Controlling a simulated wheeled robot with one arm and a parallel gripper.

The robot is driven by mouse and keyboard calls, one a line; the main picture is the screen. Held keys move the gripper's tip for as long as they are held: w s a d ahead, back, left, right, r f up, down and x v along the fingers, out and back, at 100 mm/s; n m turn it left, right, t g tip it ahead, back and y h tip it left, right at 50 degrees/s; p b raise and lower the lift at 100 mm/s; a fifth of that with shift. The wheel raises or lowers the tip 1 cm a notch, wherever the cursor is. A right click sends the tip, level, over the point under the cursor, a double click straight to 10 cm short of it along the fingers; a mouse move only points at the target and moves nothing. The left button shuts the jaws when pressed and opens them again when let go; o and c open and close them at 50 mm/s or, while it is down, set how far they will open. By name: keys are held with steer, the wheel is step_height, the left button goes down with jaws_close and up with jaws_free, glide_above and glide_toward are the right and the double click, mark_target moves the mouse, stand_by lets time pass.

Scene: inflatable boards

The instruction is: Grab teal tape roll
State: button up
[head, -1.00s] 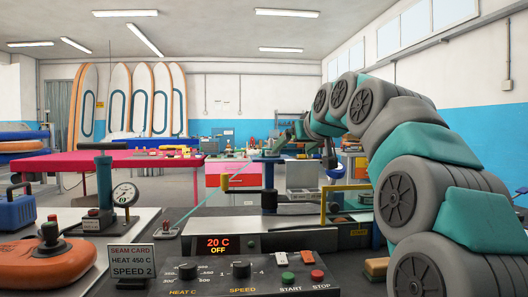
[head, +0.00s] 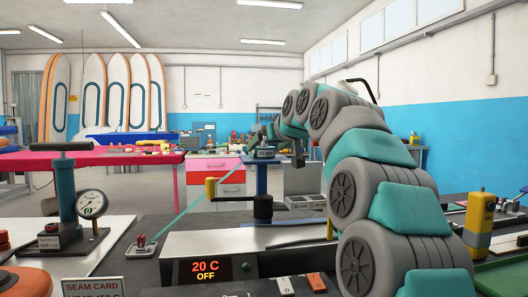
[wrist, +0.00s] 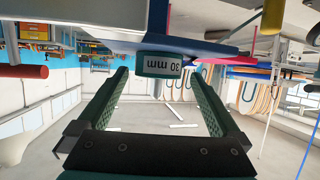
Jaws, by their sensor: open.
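The teal tape roll (wrist: 160,66), with a white "30 mm" label, shows upside down in the wrist view. It sits against a blue surface (wrist: 125,44). My gripper (wrist: 161,74) is open, with one finger on each side of the roll's near side. I cannot tell whether the roll is between the fingertips or just beyond them, and no contact shows. In the head view, the far end of my arm is small, above a blue stand (head: 262,178). A small dark teal shape on the stand may be the roll (head: 265,153).
A pink table (head: 90,157) stands at the left. A yellow device (head: 480,222) stands at the right.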

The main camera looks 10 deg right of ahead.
mark_target(266, 146)
steer(key=x, duration=0.3)
steer(key=shift+w, duration=0.35)
steer(key=c, duration=1.3)
steer(key=shift+r, duration=0.1)
